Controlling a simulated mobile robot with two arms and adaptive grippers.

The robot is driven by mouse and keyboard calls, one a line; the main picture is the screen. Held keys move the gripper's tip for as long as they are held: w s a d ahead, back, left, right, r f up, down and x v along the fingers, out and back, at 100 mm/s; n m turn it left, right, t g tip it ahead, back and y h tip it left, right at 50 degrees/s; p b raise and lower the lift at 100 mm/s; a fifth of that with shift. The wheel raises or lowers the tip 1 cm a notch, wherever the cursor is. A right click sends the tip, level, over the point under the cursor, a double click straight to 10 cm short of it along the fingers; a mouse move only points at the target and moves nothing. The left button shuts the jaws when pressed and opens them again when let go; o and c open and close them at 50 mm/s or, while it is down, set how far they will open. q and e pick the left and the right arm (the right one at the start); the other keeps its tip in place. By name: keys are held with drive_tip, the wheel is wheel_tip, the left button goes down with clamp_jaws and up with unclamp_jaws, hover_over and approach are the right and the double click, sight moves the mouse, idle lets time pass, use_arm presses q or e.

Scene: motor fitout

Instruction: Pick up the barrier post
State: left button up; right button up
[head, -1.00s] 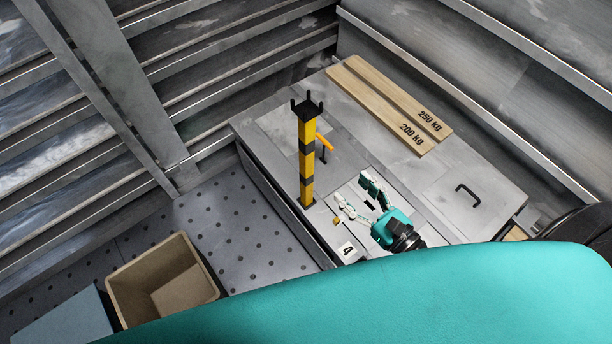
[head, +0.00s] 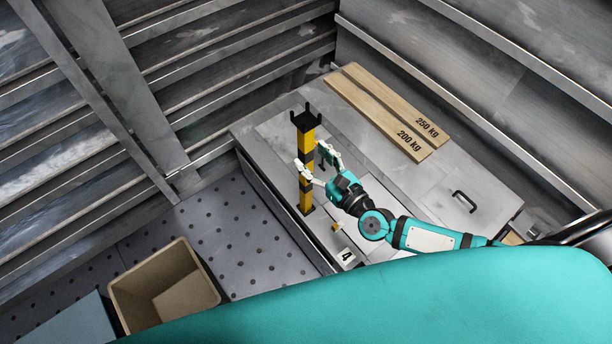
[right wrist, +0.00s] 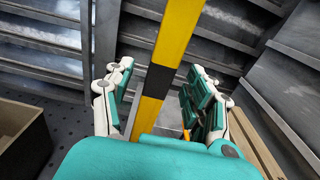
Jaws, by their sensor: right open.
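The barrier post (head: 306,178) is yellow with black bands and has a black pronged top. It stands upright on the grey bench top, near its left edge. My right gripper (head: 314,160) is open, with one finger on either side of the post at its middle height. In the right wrist view the post (right wrist: 167,65) passes between the spread fingers of the gripper (right wrist: 160,100), with a gap visible on each side. My left gripper does not show.
Two wooden planks (head: 385,110) marked 200 kg and 250 kg lie at the back of the bench (head: 420,180). A black handle (head: 465,200) sits on the right. A small yellow piece (head: 336,227) and a card marked 4 (head: 346,257) lie near the post. An open cardboard box (head: 128,277) stands lower left.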

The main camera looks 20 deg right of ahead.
sight(310, 153)
drive_tip(key=x, duration=0.3)
drive_tip(key=shift+w+r, duration=0.1)
drive_tip(key=shift+w, duration=0.15)
drive_tip(key=shift+c, duration=0.2)
clamp_jaws()
drive_tip(key=shift+r, duration=0.25)
